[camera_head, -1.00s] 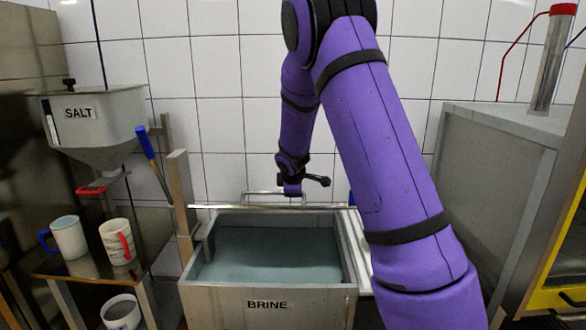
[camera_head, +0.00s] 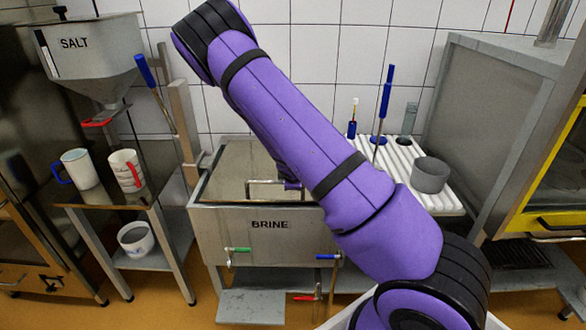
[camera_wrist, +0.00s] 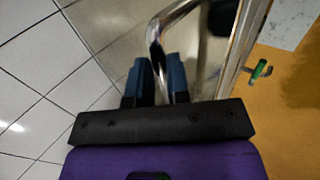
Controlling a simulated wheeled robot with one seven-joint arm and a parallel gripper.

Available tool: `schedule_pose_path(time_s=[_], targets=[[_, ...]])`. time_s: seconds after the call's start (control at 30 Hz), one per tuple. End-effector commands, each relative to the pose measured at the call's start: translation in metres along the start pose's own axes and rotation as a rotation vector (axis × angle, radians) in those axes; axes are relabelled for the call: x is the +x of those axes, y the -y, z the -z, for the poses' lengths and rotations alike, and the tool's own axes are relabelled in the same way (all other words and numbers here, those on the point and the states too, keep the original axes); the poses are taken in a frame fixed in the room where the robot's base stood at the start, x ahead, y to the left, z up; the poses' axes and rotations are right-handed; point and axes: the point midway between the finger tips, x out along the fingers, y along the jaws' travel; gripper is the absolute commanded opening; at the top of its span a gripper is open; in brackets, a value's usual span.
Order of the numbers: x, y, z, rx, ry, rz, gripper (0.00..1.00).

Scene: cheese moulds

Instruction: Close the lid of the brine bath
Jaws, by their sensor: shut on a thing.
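The brine bath (camera_head: 222,222) is a grey metal tank labelled BRINE, left of centre in the head view. Its shiny steel lid (camera_head: 235,160) lies flat over the top, and no brine surface shows. I cannot tell whether the lid rests fully on the rim. The lid's bar handle (camera_head: 262,183) is at the front edge. My gripper (camera_head: 291,185) is at the handle's right end, mostly hidden behind my arm. In the wrist view, my gripper's two blue-tipped fingers (camera_wrist: 157,78) are shut on the bent metal handle (camera_wrist: 155,35).
Left of the bath stand a salt hopper (camera_head: 90,60), a blue-handled tool (camera_head: 150,85) and a table with two mugs (camera_head: 78,168). A ribbed white drainer (camera_head: 400,170) with a grey pot (camera_head: 430,174) is at the right. Taps (camera_head: 328,257) stick out below the bath's front.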

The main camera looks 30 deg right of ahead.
Motion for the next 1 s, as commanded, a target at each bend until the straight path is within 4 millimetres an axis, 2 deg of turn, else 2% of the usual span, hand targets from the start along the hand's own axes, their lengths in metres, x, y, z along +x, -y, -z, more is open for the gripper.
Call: schedule_pose_path(time_s=[0.03, 0.1, 0.43, 1.0], targets=[[0.005, 0.010, 0.000, -0.007, 0.005, -0.005, 0.00], [0.011, 0.016, 0.000, -0.007, 0.004, -0.025, 0.00], [0.030, 0.038, 0.000, -0.005, 0.004, -0.075, 0.00], [0.034, 0.043, -0.001, -0.007, 0.007, -0.084, 0.00]])
